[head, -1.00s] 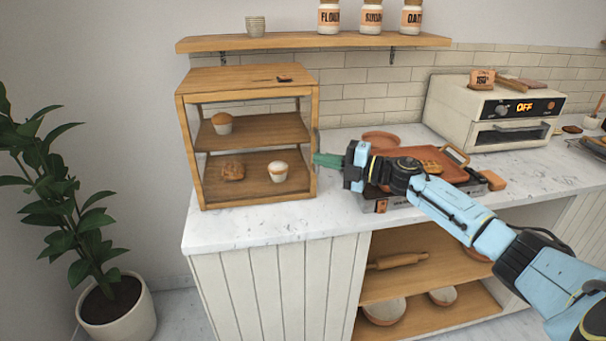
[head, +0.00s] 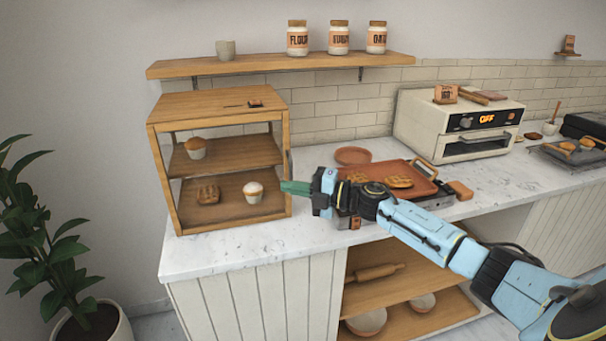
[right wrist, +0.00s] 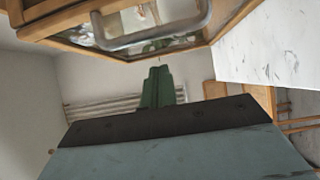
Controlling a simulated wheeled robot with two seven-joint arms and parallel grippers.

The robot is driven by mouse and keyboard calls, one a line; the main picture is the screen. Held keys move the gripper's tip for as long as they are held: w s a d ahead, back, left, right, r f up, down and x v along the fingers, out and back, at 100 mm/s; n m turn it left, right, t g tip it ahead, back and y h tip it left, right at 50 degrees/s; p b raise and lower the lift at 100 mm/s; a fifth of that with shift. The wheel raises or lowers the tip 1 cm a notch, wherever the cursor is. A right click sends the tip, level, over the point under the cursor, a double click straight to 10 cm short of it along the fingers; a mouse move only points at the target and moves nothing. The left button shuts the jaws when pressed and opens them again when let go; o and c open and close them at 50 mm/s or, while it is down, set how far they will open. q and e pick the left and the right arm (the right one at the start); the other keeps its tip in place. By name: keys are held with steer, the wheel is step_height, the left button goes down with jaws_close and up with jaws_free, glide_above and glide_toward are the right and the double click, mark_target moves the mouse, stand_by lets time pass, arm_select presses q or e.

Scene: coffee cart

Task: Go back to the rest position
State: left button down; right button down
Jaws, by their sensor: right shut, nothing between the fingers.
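My right gripper (head: 297,187) is shut and empty, its green fingers beside the right side of the wooden display case (head: 219,104). In the right wrist view the shut green fingers (right wrist: 158,88) point past the case's metal handle (right wrist: 152,38); I cannot tell if they touch the case. The case holds a muffin (head: 195,148) on its upper shelf, and a brown pastry (head: 208,194) and a second muffin (head: 253,192) on its lower level. My left gripper is not in view.
Behind my right arm, a reddish tray (head: 420,186) with pastries sits on the white counter (head: 225,257). An oven (head: 460,125) reading OFF stands farther right. A wall shelf (head: 280,63) with jars hangs above. A potted plant (head: 50,235) stands on the floor at the left.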

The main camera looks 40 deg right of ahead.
steer(key=s+d+b, duration=0.2)
steer(key=s+d, duration=0.4)
steer(key=d, duration=0.1)
steer(key=shift+d, duration=0.35)
steer(key=shift+a+f, duration=0.1)
